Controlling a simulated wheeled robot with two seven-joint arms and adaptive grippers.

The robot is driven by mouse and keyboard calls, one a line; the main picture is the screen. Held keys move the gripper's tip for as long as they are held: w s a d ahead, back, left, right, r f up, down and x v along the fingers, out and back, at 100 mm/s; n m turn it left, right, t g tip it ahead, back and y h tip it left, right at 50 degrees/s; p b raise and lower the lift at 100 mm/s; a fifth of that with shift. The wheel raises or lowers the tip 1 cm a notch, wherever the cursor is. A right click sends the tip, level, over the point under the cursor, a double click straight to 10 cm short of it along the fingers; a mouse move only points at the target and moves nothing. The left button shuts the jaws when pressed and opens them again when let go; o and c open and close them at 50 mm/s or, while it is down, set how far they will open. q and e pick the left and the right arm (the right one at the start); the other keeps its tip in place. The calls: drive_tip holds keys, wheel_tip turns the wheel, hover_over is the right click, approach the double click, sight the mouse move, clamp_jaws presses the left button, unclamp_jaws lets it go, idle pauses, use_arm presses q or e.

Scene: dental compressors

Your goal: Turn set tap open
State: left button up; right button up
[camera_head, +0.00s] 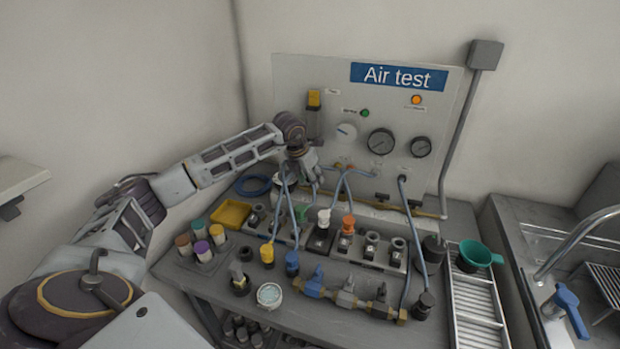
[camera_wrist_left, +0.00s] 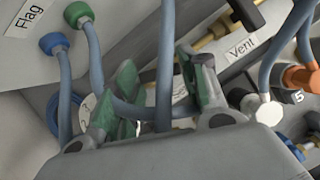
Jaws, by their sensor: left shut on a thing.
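My left gripper (camera_head: 305,165) is at the lower left of the "Air test" panel (camera_head: 330,85), among grey-blue hoses. In the left wrist view its green-padded fingers (camera_wrist_left: 158,75) stand on either side of a hose (camera_wrist_left: 166,60). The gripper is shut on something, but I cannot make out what. No set tap can be identified by its label. A brass fitting with a black handle (camera_wrist_left: 246,12) shows right of the fingers, near a label ending in "nt". Two black handles (camera_head: 382,197) sit low on the panel. My right gripper is not in view.
Below stands a bench with a row of coloured hose connectors, including a white one (camera_head: 323,218) and an orange one (camera_head: 348,223). A yellow tray (camera_head: 231,213) is at left. A blue-handled manifold (camera_head: 345,298) lies in front. A sink (camera_head: 560,250) is at right.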

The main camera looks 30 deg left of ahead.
use_arm(q)
drive_tip(key=n+y, duration=0.1)
drive_tip(key=n, duration=0.1)
drive_tip(key=shift+d+r+n, duration=0.1)
drive_tip(key=shift+d+n, duration=0.05)
drive_tip(key=shift+n, duration=0.25)
drive_tip(key=shift+n+y, duration=0.3)
drive_tip(key=shift+n, duration=0.3)
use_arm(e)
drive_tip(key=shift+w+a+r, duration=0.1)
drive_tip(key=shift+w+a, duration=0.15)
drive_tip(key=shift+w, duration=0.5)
use_arm(q)
drive_tip(key=shift+n, duration=0.3)
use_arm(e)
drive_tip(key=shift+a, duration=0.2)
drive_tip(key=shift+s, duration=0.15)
